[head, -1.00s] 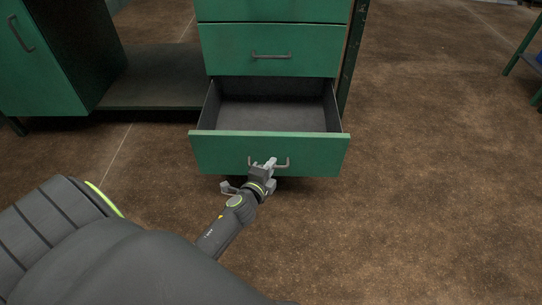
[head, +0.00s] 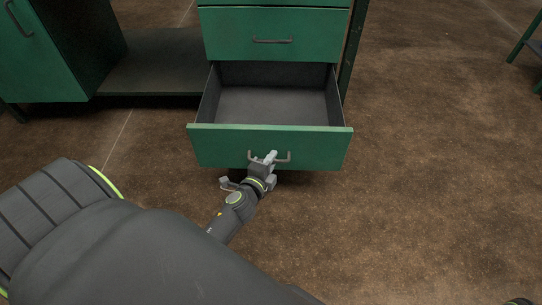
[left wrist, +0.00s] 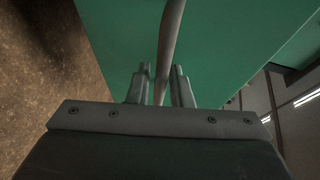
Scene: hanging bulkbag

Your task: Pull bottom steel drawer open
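The green bottom drawer (head: 215,147) is pulled out well from its cabinet, and its empty dark interior shows. Its grey bar handle (head: 283,161) is on the front panel. My left gripper (head: 268,158) is at the handle's middle. In the left wrist view the handle bar (left wrist: 171,45) runs between the two fingers (left wrist: 160,86), which stand close on either side of it; the green drawer front (left wrist: 120,40) is behind. The fingers appear closed on the bar. My right gripper is not in view.
A closed green drawer (head: 270,32) with its own handle is above. A green cupboard door (head: 40,50) and a low dark shelf (head: 155,72) are at the left. A green-legged stand (head: 525,40) is at far right. The brown floor (head: 430,170) is clear at right.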

